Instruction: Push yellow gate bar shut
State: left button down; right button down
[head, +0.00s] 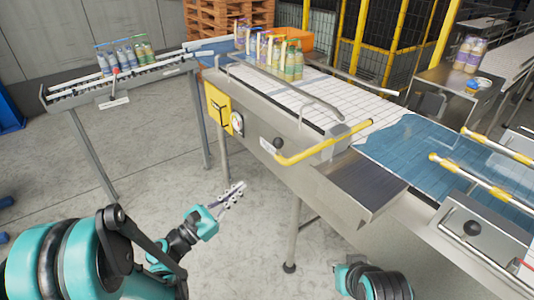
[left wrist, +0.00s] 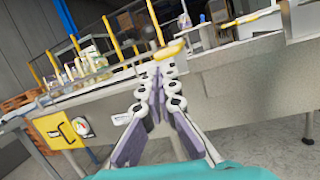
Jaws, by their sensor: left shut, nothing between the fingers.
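The yellow gate bar (head: 322,146) is a bent bar on the near side of the conveyor, beside a dark round knob. It sticks out over the near edge. My left gripper (head: 238,188) is shut and empty, held in front of the machine, lower and to the left of the bar in the head view. In the left wrist view, the yellow bar (left wrist: 170,50) shows just beyond the tips of the left gripper (left wrist: 160,68), partly hidden by them. No contact is visible in the head view. My right gripper is out of view.
Several bottles (head: 280,55) stand on the white conveyor belt (head: 300,92). A metal ledge (head: 362,185) juts out below the bar. A yellow box with a gauge (head: 222,110) is on the machine's side. Yellow-ended rails (head: 475,175) lie right. The floor before the machine is clear.

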pick_arm(q)
jog(key=a+n+t, duration=0.1)
jog(key=n, duration=0.1)
send_near(275, 147)
jog(key=x, duration=0.6)
jog(key=shift+w+d+f, duration=0.1)
jog(key=shift+w+d, duration=0.15)
jog(key=shift+w, duration=0.15)
jog(key=shift+d, duration=0.1)
jog(key=w+d+b, duration=0.1)
jog(key=w+d, duration=0.9)
jog(key=d, duration=0.4)
jog(key=shift+w+d, duration=0.3)
jog(key=shift+w, duration=0.05)
